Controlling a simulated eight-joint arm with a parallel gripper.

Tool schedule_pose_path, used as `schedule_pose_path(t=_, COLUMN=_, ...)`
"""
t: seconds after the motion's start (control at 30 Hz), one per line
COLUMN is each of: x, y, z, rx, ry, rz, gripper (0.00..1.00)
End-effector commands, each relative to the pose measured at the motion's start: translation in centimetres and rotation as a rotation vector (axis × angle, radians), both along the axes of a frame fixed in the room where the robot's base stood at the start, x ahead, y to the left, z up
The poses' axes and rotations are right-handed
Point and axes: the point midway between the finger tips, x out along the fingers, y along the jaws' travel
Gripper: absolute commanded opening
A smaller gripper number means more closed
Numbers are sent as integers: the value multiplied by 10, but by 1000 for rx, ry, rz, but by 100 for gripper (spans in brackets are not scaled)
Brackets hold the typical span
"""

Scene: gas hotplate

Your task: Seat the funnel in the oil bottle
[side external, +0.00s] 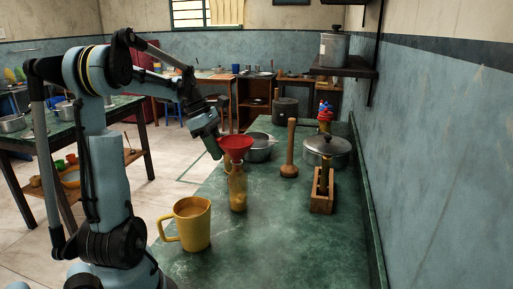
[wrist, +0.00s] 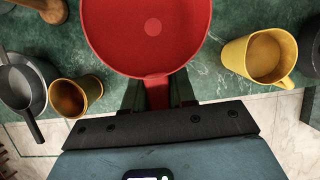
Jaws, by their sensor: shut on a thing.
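The red funnel (side external: 236,143) is upright, directly over the mouth of the yellowish oil bottle (side external: 238,188) in the side view. Its lower end meets the bottle's neck in the picture; I cannot tell whether the spout is inside. My gripper (side external: 221,151) comes from the upper left and is shut on the funnel's side tab. In the wrist view, the funnel's bowl (wrist: 150,35) fills the top middle, with the tab between the fingers of my gripper (wrist: 158,95). The bottle is hidden there. It stands upright on the green counter.
A yellow jug (side external: 192,224) stands in front and left of the bottle. An orange cup (wrist: 76,97) shows in the wrist view. The right front counter (side external: 300,250) is clear.

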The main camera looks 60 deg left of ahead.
Motion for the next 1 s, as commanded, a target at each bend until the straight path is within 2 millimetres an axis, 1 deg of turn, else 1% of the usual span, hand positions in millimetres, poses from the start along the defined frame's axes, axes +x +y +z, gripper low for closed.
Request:
schedule_pose_path(t=0.53, x=0, y=0, z=-4, rx=0, ry=0, rz=0, gripper=0)
schedule_pose_path(t=0.57, x=0, y=0, z=-4, rx=0, ry=0, rz=0, gripper=30)
schedule_pose_path(t=0.7, x=0, y=0, z=-4, rx=0, ry=0, rz=0, gripper=51)
schedule_pose_path(t=0.73, x=0, y=0, z=-4, rx=0, ry=0, rz=0, gripper=55)
schedule_pose_path(t=1.0, x=0, y=0, z=-4, rx=0, ry=0, rz=0, gripper=55)
